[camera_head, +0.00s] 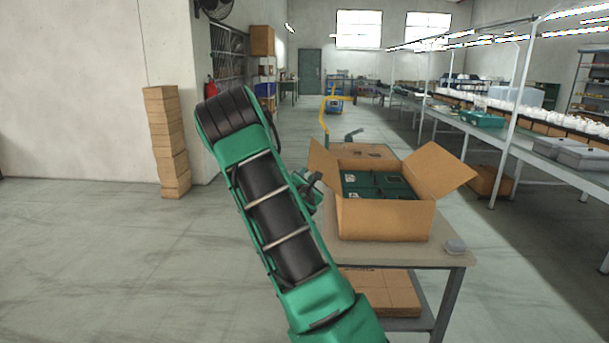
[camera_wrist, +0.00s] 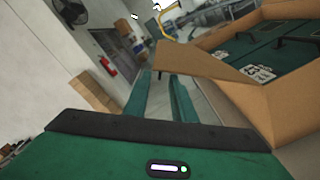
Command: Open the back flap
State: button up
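An open carton (camera_head: 385,219) stands on a small table. Its left flap (camera_head: 323,163) and right flap (camera_head: 438,170) are spread outward. A brown panel at the carton's far edge (camera_head: 368,151) looks like the back flap, leaning away; its exact angle is unclear. Green cases (camera_head: 378,184) lie inside. My gripper (camera_head: 309,187) is left of the carton, partly hidden by my arm. In the wrist view its two green fingers (camera_wrist: 160,78) are apart with nothing between them. A flap (camera_wrist: 205,64) sticks out just beyond the fingertips; I cannot tell if they touch.
A box stack (camera_head: 167,142) stands by the left wall. A long conveyor line (camera_head: 530,150) runs along the right. The left floor is clear.

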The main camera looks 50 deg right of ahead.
aim_at(307, 170)
jog(key=shift+x, duration=2.3)
grip_shut()
